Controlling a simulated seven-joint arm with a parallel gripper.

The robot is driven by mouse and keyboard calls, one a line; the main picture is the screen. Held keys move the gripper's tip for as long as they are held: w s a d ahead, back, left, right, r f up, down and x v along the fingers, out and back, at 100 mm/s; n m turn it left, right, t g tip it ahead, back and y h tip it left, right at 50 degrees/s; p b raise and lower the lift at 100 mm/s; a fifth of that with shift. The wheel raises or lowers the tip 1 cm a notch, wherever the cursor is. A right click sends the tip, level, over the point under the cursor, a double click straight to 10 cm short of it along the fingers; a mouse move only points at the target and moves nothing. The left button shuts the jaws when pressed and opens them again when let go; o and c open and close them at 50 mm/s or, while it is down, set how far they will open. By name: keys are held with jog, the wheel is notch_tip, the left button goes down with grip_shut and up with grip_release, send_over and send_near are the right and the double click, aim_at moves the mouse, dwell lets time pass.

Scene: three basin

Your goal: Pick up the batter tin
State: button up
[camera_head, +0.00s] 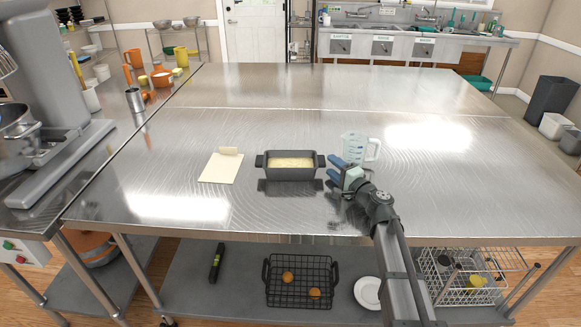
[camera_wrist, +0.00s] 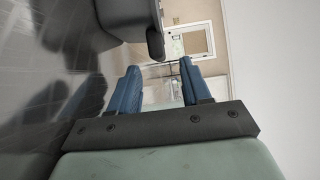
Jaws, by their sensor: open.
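The batter tin (camera_head: 290,173) is a dark grey rectangular loaf tin with a handle at each end and pale yellow batter inside. It stands upright on the steel table in the head view. My gripper (camera_head: 338,169) is just to the right of its right handle, with blue fingers spread open and nothing between them. In the wrist view, the tin (camera_wrist: 122,12) shows at the top left, partly cut off by the frame edge. Its handle lies beyond the tips of my open gripper (camera_wrist: 158,74), apparently apart from them.
A clear measuring jug (camera_head: 359,148) stands close behind and right of my gripper. A cream card or board (camera_head: 220,168) lies left of the tin. A mixer (camera_head: 50,110) and several orange vessels occupy the left counter. The steel table (camera_head: 300,100) is otherwise clear.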

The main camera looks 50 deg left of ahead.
aim_at(324, 157)
jog(key=a, duration=0.2)
jog(key=w+a, duration=0.1)
jog(key=a, duration=0.2)
jog(key=shift+a, duration=0.35)
grip_shut()
